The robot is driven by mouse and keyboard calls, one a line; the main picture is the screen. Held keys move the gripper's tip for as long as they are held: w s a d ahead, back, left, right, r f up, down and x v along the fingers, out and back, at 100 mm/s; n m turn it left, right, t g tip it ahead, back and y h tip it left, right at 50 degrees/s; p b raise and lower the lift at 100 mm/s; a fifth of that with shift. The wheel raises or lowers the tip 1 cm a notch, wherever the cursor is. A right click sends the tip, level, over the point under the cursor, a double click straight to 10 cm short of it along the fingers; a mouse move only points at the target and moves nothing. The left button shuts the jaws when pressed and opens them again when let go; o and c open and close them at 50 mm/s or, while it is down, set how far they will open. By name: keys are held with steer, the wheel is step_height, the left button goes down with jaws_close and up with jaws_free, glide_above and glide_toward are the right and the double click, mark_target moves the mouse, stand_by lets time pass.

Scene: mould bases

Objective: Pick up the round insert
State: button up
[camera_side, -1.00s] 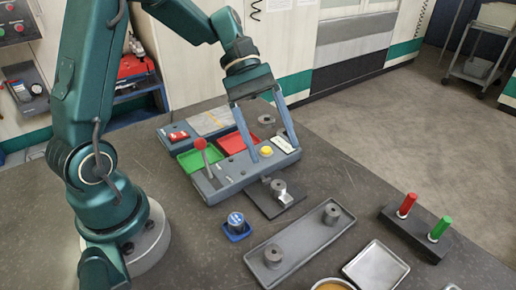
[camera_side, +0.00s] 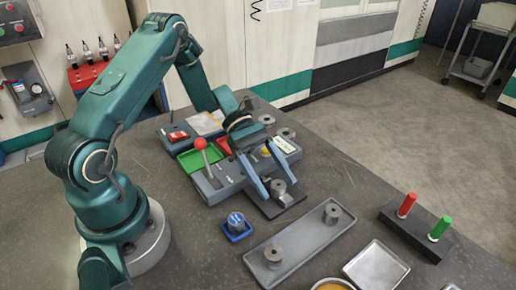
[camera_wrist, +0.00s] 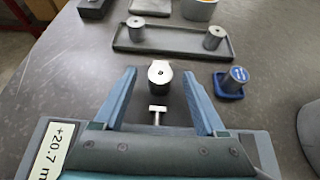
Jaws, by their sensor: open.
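A grey metal round insert (camera_side: 279,187) with a hole in its top stands upright on a dark clamp base (camera_side: 268,208). In the wrist view the insert (camera_wrist: 159,75) is between my finger tips, with a T-shaped clamp handle (camera_wrist: 157,112) on its near side. My gripper (camera_side: 280,189) is open, pointing down, with one finger on each side of the insert. In the wrist view gaps show between the insert and both fingers of my gripper (camera_wrist: 158,72). Two similar round pieces, one nearer (camera_side: 273,254) and one farther (camera_side: 331,212), stand on a long grey tray (camera_side: 302,238).
A blue-based round part (camera_side: 236,224) is left of the tray. The panel with a red-knobbed lever (camera_side: 203,155) and green bin (camera_side: 197,160) is behind. A black rack with red (camera_side: 407,204) and green (camera_side: 440,228) handles and a shallow metal tray (camera_side: 376,267) are right.

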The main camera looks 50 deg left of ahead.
steer(key=shift+d+f, duration=0.15)
steer(key=shift+d, duration=0.05)
jaws_close()
steer(key=shift+r, duration=0.2)
